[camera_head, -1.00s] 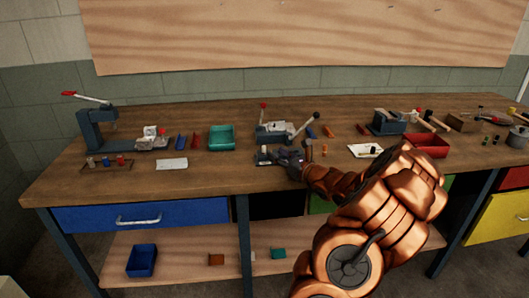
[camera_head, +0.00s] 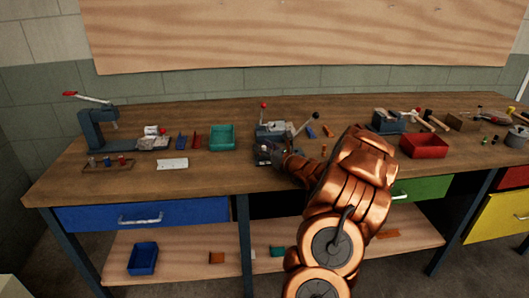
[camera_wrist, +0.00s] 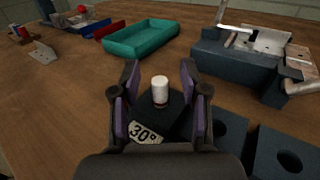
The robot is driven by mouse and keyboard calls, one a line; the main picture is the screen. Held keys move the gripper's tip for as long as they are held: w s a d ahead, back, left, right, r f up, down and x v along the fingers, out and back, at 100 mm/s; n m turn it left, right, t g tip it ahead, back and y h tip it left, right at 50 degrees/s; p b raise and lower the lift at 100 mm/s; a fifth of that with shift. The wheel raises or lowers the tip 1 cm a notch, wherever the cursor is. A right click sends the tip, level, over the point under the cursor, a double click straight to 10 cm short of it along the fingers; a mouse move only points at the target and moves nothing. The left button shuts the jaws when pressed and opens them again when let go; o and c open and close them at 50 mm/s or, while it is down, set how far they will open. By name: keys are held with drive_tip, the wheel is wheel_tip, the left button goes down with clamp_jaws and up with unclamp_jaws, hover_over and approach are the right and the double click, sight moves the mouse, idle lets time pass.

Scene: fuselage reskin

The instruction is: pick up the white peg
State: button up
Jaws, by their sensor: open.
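The white peg (camera_wrist: 160,88) stands upright in a dark block (camera_wrist: 146,112) marked "30°" in the wrist view. Its lower end is hidden in or behind the block. My gripper (camera_wrist: 160,78) is open, with one purple-padded finger on each side of the peg and a gap on both sides. In the head view my gripper (camera_head: 268,154) is low over the bench in front of the grey vise-like fixture, and the peg cannot be made out there.
Dark blocks with round holes (camera_wrist: 285,158) lie right of the gripper. The grey lever fixture (camera_head: 272,130) stands just behind. A teal tray (camera_head: 222,138) is to the left, a red bin (camera_head: 424,145) to the right. Bare bench (camera_head: 215,175) lies at front left.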

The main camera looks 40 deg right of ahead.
clamp_jaws()
idle(0.5)
